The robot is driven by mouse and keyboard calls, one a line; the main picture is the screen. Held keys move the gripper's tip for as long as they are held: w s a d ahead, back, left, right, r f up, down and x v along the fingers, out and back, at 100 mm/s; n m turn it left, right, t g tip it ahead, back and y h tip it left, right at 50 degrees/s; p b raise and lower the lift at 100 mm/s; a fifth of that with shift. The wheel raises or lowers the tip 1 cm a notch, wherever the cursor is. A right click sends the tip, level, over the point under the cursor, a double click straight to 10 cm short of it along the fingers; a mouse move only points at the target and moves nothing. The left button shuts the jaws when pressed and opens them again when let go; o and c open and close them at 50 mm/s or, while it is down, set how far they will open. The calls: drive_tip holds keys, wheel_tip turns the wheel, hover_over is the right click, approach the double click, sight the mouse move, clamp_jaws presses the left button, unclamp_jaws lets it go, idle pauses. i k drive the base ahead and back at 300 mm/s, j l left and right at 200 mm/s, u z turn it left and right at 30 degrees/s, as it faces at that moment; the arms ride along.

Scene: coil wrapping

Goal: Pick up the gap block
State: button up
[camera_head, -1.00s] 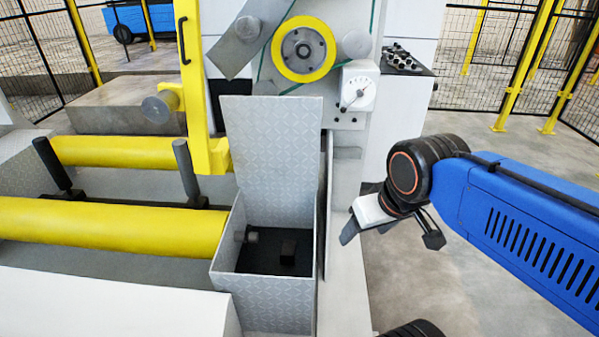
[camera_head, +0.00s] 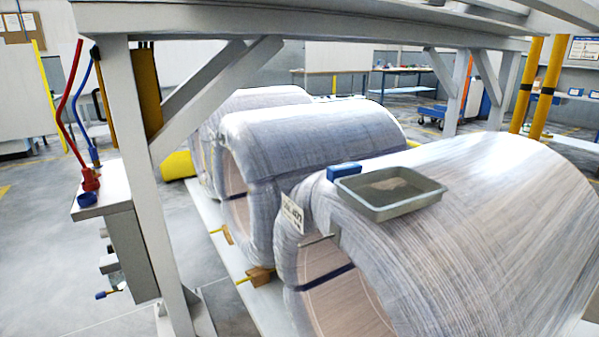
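Small brown blocks with yellow rods sit low beside the wrapped coils: one (camera_head: 259,276) by the front coil and one (camera_head: 227,234) by the coil behind it. A small blue block-like item (camera_head: 343,170) lies on top of the front coil, against a grey tray. I cannot tell which of these is the gap block. My gripper and arm are not in view.
Large wrapped coils, the front one (camera_head: 470,225) nearest, lie in a row on a pale base. A shallow grey tray (camera_head: 391,209) rests on the front coil. A grey frame post (camera_head: 140,190) with a control box stands at left. Floor (camera_head: 60,240) at left is clear.

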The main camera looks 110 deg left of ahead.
sight(333, 172)
drive_tip(key=u, duration=0.45)
drive_tip(key=l+u, duration=0.1)
drive_tip(key=u, duration=0.8)
drive_tip(key=l+u, duration=0.1)
drive_tip(key=u, duration=0.8)
drive_tip(key=l+u, duration=0.1)
drive_tip(key=u, duration=0.8)
